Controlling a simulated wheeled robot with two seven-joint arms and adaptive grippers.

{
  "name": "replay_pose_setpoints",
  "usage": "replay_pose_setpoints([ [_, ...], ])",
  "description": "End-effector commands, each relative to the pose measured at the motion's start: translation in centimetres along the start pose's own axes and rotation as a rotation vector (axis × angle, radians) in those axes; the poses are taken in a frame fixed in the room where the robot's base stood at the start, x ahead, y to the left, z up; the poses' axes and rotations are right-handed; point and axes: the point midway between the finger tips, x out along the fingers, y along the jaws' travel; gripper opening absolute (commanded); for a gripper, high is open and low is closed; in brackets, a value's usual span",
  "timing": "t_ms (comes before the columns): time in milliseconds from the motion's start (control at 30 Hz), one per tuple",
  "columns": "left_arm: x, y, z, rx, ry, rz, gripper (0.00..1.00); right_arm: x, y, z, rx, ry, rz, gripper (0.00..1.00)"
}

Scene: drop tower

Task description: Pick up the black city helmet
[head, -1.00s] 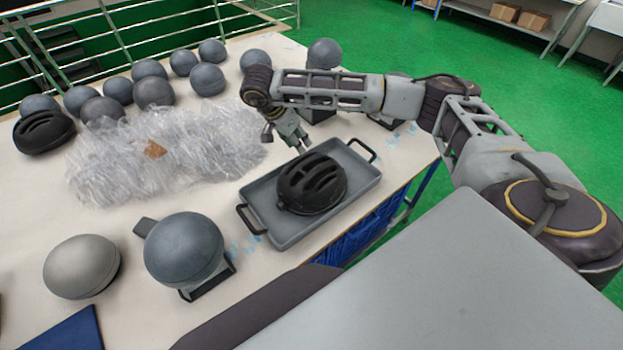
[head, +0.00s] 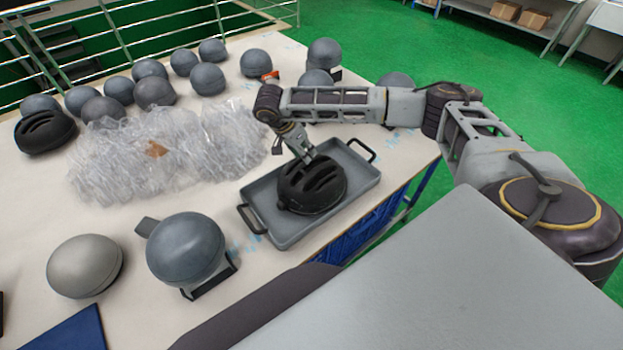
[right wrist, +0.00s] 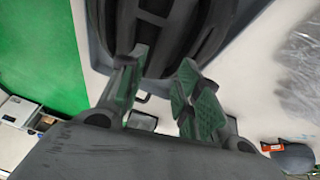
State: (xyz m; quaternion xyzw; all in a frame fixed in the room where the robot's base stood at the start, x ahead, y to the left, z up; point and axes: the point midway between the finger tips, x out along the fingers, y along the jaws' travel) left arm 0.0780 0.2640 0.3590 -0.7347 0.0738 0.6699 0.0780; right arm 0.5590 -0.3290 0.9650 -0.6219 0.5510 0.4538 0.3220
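A black vented helmet (head: 312,186) sits in a grey tray (head: 285,240) with two black handles, near the table's right edge. My right gripper (head: 309,157) is at the helmet's far upper edge, pointing down at it. In the right wrist view my right gripper (right wrist: 160,80) has its two green-padded fingers apart, with the dark ribs of the helmet (right wrist: 180,28) just beyond and between the tips. I cannot tell whether the fingers touch it. A second black vented helmet (head: 44,132) lies at the table's far left. My left gripper is out of view.
A heap of clear plastic wrap (head: 165,155) lies left of the tray. Several grey round helmets stand along the back. A grey-blue helmet (head: 185,248) on a stand and a grey dome (head: 84,266) are in front. A metal railing (head: 120,40) runs behind the table.

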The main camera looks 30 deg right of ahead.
Motion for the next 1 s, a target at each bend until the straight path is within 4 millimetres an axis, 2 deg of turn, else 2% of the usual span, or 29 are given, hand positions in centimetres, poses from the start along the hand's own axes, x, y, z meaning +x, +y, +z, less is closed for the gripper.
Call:
replay_pose_setpoints([
  [133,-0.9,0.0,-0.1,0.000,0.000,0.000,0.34,1.6,0.2,0.1,-0.001,0.001,0.004,0.34],
  [333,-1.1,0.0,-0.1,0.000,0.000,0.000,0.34,3.4,0.1,0.1,0.001,0.000,0.002,0.34],
  [867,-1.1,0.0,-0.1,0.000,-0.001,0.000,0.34,3.8,0.1,0.1,0.001,0.000,0.001,0.34],
  [1000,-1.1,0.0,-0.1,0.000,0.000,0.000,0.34,3.8,0.1,0.1,0.001,0.000,0.001,0.16],
])
